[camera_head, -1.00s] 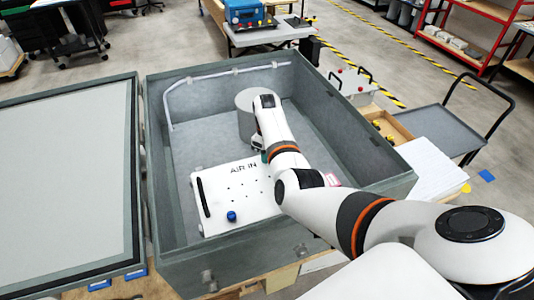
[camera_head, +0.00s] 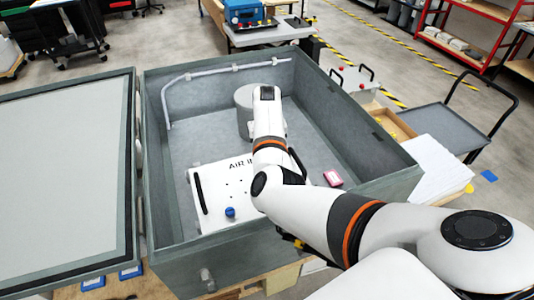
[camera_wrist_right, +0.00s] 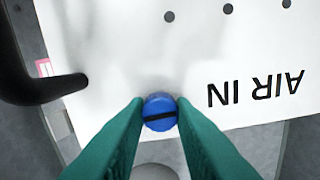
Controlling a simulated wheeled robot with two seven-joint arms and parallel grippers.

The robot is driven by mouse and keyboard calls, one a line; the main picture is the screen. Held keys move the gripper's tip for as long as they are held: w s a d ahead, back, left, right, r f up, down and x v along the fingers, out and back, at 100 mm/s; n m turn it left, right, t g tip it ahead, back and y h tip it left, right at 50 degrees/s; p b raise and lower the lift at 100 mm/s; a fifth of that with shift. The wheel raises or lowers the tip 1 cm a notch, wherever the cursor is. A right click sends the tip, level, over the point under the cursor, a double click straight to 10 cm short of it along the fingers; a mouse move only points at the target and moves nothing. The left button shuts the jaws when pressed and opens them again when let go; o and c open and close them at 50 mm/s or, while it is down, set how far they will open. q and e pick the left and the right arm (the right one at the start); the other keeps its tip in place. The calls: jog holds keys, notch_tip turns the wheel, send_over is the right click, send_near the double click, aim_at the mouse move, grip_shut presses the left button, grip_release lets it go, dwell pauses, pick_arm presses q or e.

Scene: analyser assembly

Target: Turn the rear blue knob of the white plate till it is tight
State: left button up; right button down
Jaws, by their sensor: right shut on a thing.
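The white plate (camera_head: 218,181) lies on the floor of the open grey box, with "AIR IN" printed near its far edge. A blue knob (camera_head: 230,212) stands at its near edge. The rear blue knob (camera_wrist_right: 160,110) shows in the right wrist view near the lettering; a dark slot crosses its top. My right gripper (camera_wrist_right: 158,104) has its teal fingers shut on the rear knob, one on each side. In the head view my right arm hides that knob and the fingers. My left gripper is not in view.
A black handle (camera_head: 201,194) runs along the plate's left side, another (camera_head: 297,163) along its right. A grey cylinder (camera_head: 244,103) stands behind the plate. A pink block (camera_head: 333,177) lies on the box floor at right. The box walls (camera_head: 370,150) surround everything.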

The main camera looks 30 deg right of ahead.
jog(key=shift+w+d+r+m+b, duration=0.2)
jog(key=shift+r+m+b, duration=0.15)
jog(key=shift+m+b, duration=0.2)
jog(key=shift+r, duration=0.1)
jog(key=c, duration=1.4)
grip_release()
jog(key=shift+o, duration=1)
jog(key=shift+s+a, duration=0.15)
notch_tip(320, 180, up, 12)
jog(key=b, duration=0.4)
jog(key=shift+s+f, duration=0.1)
jog(key=shift+f, duration=0.1)
